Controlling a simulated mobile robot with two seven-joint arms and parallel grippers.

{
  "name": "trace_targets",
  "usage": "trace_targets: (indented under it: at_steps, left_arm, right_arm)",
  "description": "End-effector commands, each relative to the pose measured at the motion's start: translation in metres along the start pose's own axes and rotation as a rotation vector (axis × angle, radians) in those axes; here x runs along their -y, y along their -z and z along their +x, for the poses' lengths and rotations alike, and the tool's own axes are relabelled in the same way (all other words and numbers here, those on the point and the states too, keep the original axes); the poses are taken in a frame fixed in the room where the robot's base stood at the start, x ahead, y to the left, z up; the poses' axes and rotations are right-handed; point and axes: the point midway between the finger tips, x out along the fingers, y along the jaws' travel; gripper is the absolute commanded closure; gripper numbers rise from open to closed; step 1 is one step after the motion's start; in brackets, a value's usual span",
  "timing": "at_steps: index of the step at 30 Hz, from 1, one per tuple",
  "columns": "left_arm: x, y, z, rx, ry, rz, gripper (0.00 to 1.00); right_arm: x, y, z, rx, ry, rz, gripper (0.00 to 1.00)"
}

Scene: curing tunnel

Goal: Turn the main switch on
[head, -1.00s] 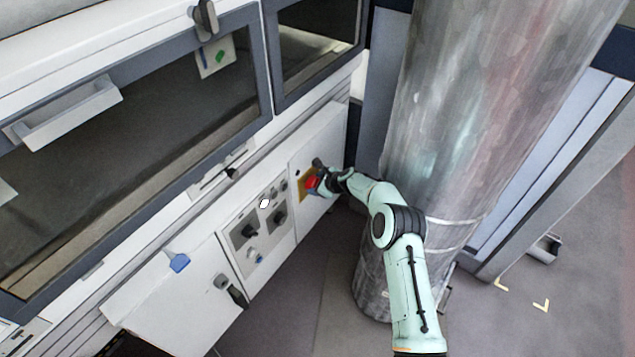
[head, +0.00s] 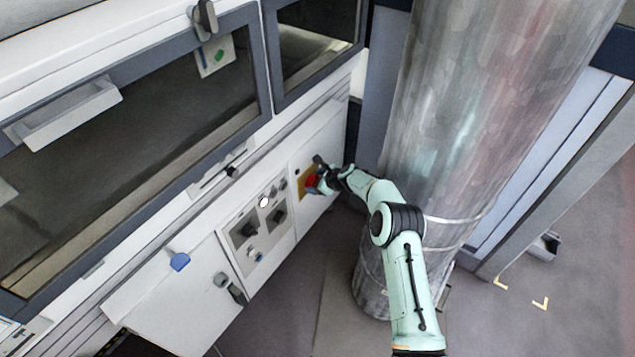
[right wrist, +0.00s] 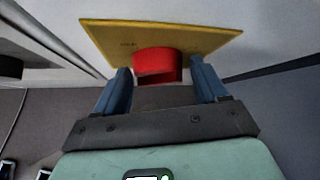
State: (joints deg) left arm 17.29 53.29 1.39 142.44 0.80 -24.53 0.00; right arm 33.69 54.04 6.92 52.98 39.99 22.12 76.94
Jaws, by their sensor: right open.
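The main switch is a red knob (head: 312,181) on a yellow plate (head: 304,190), at the right end of the white control panel in the head view. In the right wrist view the red knob (right wrist: 156,66) stands out from the yellow plate (right wrist: 210,42). My right gripper (head: 320,182) is at the switch. In the wrist view its two blue fingers (right wrist: 160,82) are open, one on each side of the knob, with small gaps visible beside it. Whether the fingertips touch the plate is unclear. My left gripper is out of view.
A panel with black knobs (head: 262,225) lies left of the switch. A cabinet door with a dark handle (head: 236,294) and a blue tag (head: 179,261) are further left. Floor below is clear.

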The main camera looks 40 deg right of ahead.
Motion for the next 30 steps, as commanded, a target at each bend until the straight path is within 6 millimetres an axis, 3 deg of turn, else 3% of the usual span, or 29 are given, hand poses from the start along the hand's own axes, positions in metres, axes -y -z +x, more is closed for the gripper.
trace_targets:
  at_steps: [21,30]
  left_arm:
    - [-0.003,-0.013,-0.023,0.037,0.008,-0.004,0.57]
    - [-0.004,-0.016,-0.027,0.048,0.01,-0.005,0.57]
  right_arm:
    - [0.052,-0.108,-0.114,0.002,0.004,-0.003,0.28]
    - [0.061,-0.126,-0.134,-0.001,0.003,-0.001,0.28]
